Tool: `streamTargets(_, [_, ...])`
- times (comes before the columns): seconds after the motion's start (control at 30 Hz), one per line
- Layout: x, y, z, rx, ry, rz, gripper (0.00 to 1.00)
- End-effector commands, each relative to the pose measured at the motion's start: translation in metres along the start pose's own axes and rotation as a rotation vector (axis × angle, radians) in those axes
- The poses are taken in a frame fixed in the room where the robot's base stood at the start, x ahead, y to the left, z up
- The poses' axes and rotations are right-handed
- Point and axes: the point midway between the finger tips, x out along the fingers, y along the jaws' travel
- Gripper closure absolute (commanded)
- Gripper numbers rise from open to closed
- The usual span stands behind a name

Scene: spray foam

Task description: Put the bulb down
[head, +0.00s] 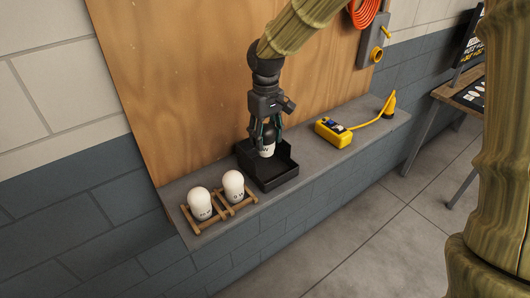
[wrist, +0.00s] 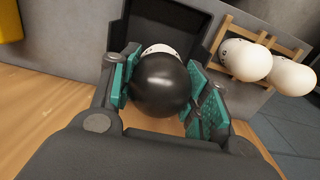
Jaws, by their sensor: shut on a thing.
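The bulb I hold has a black end and a white end with dark lettering. In the head view the bulb (head: 267,150) hangs black end up, over the black open tray (head: 278,181) on the grey ledge. My gripper (head: 266,133) is shut on it from above. In the wrist view the bulb (wrist: 160,84) sits between the teal pads of my gripper (wrist: 162,92), its black end toward the camera. I cannot tell whether its lower end touches the tray floor. Two more white bulbs, a left one (head: 200,204) and a right one (head: 233,186), stand in a wooden rack (head: 214,211).
A yellow device (head: 333,132) with a cable to a yellow cone-shaped piece lies right of the tray on the ledge (head: 303,150). A wooden panel (head: 180,90) rises close behind. A table (head: 461,92) stands at the far right. Some bare ledge lies between tray and yellow device.

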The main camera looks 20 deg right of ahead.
Motion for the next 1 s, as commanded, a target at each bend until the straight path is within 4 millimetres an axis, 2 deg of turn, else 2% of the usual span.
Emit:
streamTargets(0.13, [0.017, 0.002, 0.002, 0.003, -0.001, -0.002, 0.86])
streamTargets(0.43, [0.033, 0.002, 0.002, 0.003, -0.001, 0.0, 0.86])
streamTargets(0.7, [0.062, 0.001, 0.001, 0.001, -0.001, -0.001, 0.86])
streamTargets(1.0, [0.066, 0.0, 0.0, 0.0, 0.001, 0.0, 0.86])
